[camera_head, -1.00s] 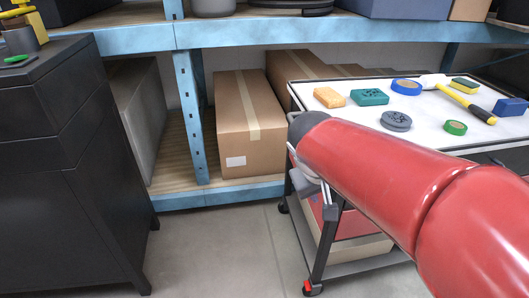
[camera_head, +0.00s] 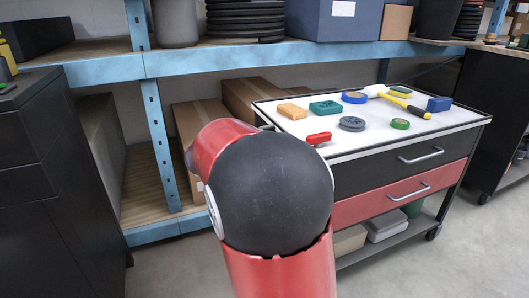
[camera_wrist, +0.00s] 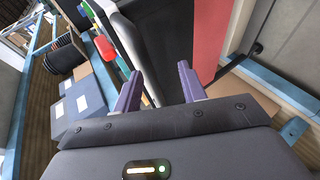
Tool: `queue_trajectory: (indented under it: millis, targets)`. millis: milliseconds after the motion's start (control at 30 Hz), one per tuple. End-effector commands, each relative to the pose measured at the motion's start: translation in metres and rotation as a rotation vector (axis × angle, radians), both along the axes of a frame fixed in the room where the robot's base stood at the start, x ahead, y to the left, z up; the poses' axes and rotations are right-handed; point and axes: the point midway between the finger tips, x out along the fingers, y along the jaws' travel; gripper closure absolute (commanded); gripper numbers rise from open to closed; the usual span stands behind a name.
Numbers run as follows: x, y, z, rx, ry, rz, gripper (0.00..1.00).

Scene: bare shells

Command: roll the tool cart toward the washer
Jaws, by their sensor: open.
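The tool cart (camera_head: 385,172) stands right of centre in the head view. It has a white top, a dark drawer over a red drawer, bar handles, a lower shelf and casters. My arm covers its left front part. In the wrist view, the cart's dark and red panels (camera_wrist: 209,42) lie beyond my gripper (camera_wrist: 158,82). Its two purple fingers are spread apart with nothing between them. No contact with the cart shows. The gripper is hidden behind my arm in the head view. I cannot make out a washer in either view.
Small items, including an orange block (camera_head: 292,111), a blue tape roll (camera_head: 354,97) and a red piece (camera_head: 319,138), lie on the cart. Blue shelving (camera_head: 163,150) with boxes stands behind. Dark cabinets stand left (camera_head: 35,190) and right (camera_head: 496,125). Floor is clear at the lower right.

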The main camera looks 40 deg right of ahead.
Motion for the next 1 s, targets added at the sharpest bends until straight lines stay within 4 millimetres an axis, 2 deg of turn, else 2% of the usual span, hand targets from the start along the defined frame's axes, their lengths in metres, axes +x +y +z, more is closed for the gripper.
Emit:
queue_trajectory:
  millis: [100,200,300,467,800,1000]
  targets:
    - [0.03,-0.014,-0.002,-0.14,0.022,0.016,0.59]
    - [0.051,-0.021,0.001,-0.244,0.03,0.035,0.59]
    - [0.061,-0.025,0.005,-0.299,0.031,0.047,0.59]
    - [0.066,-0.039,0.004,-0.315,0.033,0.05,0.59]
    - [0.074,-0.089,-0.005,-0.313,0.032,0.05,0.59]
    - [0.076,-0.1,-0.008,-0.312,0.032,0.052,0.59]
